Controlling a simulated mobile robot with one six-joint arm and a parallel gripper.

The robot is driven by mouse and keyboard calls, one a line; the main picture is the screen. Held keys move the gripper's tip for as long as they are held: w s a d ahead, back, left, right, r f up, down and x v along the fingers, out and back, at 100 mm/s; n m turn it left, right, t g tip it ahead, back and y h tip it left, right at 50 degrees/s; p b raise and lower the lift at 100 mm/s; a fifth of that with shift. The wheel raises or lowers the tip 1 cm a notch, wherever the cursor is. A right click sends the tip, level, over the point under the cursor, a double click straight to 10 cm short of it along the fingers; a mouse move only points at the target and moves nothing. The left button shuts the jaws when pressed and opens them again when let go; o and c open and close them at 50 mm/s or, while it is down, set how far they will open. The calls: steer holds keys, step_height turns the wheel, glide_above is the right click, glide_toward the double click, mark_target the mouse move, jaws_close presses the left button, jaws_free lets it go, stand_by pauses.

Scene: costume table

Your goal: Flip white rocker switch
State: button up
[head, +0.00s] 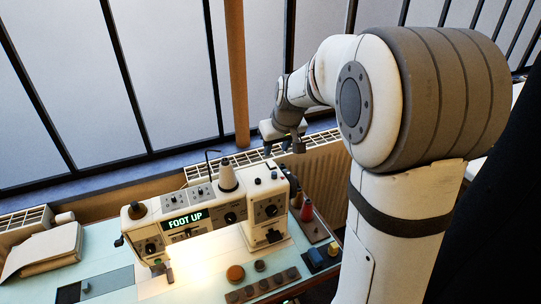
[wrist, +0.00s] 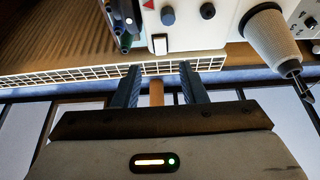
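A cream sewing machine (head: 195,215) with a lit "FOOT UP" display stands on the table. A small white rocker switch (wrist: 159,44) in a dark frame shows on a pale panel of the machine in the wrist view. I cannot pick out this switch in the head view. My gripper (head: 285,146) hangs behind the machine's right end, above the radiator. In the wrist view, my gripper (wrist: 160,70) has its two dark fingers apart with nothing between them. The switch appears just beyond the gap between the fingertips, with no visible contact. Its tilt is too small to tell.
A thread cone (head: 228,176) stands on top of the machine, beside the switch panel in the wrist view. A dark knob (wrist: 167,16) sits near the switch. A red spool (head: 307,210) stands right of the machine. The radiator (head: 325,170) and windows are behind.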

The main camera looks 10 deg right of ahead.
mark_target(271, 163)
steer(key=p+x, duration=0.1)
steer(key=x, duration=0.6)
steer(key=shift+s, duration=0.1)
steer(key=shift+c, duration=0.5)
steer(key=shift+r, duration=0.1)
jaws_close()
